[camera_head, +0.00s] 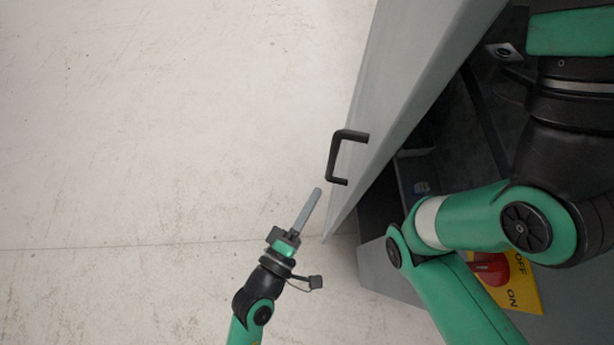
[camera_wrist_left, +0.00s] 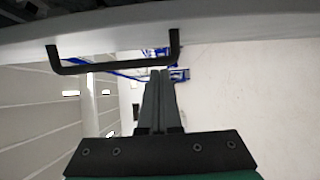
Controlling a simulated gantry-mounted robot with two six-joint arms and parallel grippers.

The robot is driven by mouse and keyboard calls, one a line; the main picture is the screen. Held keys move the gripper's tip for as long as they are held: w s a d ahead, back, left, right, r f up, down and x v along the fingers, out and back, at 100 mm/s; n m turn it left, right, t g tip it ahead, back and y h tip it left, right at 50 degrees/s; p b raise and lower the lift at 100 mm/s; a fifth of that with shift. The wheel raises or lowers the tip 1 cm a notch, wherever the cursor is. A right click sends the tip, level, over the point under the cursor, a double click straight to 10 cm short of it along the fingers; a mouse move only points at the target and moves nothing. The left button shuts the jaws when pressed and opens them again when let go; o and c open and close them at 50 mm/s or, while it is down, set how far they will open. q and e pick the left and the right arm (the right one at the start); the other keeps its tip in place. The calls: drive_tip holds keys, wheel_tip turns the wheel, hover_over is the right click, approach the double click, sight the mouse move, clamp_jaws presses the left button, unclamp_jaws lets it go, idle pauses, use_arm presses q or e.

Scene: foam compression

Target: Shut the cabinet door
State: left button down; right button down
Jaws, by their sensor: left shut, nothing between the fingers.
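The grey cabinet door (camera_head: 400,90) stands open, at an angle away from the dark cabinet interior (camera_head: 425,130). Its black handle (camera_head: 336,157) is on the outer face. My left gripper (camera_head: 317,191) is shut and empty, just below and left of the handle, apart from it in the head view. In the left wrist view, the door (camera_wrist_left: 225,22) crosses the top, with the handle (camera_wrist_left: 115,66) hanging below it. The shut fingers (camera_wrist_left: 160,75) point toward the handle's right end; whether they touch it is unclear. My right gripper is not in view.
A yellow panel with a red ON/OFF switch (camera_head: 490,270) is on the grey cabinet front at the lower right. My other green arm passes before the cabinet opening and hides part of it. The pale floor (camera_head: 160,130) left of the door is clear.

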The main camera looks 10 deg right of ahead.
use_arm(q)
drive_tip(key=b+v, duration=0.3)
drive_tip(key=v, duration=0.8)
drive_tip(key=shift+s+a, duration=0.2)
